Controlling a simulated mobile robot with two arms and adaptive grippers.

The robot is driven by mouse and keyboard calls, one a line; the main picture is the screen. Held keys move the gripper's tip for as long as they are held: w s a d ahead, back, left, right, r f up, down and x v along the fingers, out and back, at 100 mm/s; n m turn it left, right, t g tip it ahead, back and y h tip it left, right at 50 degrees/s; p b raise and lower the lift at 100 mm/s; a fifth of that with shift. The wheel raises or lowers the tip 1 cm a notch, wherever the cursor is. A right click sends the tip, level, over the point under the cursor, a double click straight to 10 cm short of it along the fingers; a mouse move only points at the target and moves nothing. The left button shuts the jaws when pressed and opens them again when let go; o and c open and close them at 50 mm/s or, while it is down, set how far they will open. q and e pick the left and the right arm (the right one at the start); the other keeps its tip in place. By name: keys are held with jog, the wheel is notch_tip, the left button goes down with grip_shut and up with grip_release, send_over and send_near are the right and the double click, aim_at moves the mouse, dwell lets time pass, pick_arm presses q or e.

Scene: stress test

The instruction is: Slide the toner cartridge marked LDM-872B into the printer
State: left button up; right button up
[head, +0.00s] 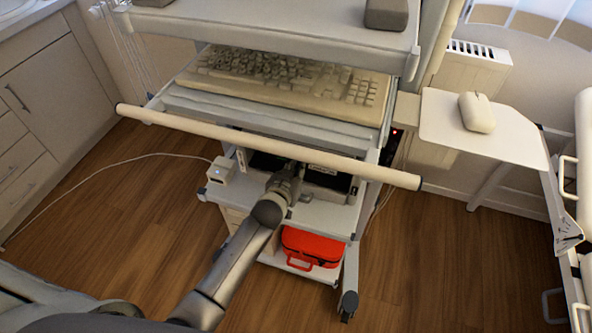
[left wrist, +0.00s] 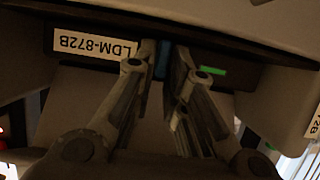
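The toner cartridge (left wrist: 85,58) is a dark bar with a white label reading LDM-872B, upside down in the left wrist view, and a green mark to the right. A blue tab on its face lies between the fingertips of my left gripper (left wrist: 164,58), which look closed on it. In the head view my left gripper (head: 290,172) reaches to the front of the printer (head: 327,180) on the cart's middle shelf. The dark cartridge front sits at the printer's opening; how deep it is inside is hidden. My right gripper is not in view.
A long pale bar (head: 265,145) crosses the cart above my arm, below the keyboard (head: 290,80). A small white box (head: 221,171) with a cable stands left of the printer. A red case (head: 311,246) lies on the lower shelf. A mouse (head: 477,112) rests on a side tray.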

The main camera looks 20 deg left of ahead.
pick_arm(q)
jog(key=o, duration=0.3)
jog(key=shift+o, duration=0.2)
jog(key=shift+f, duration=0.1)
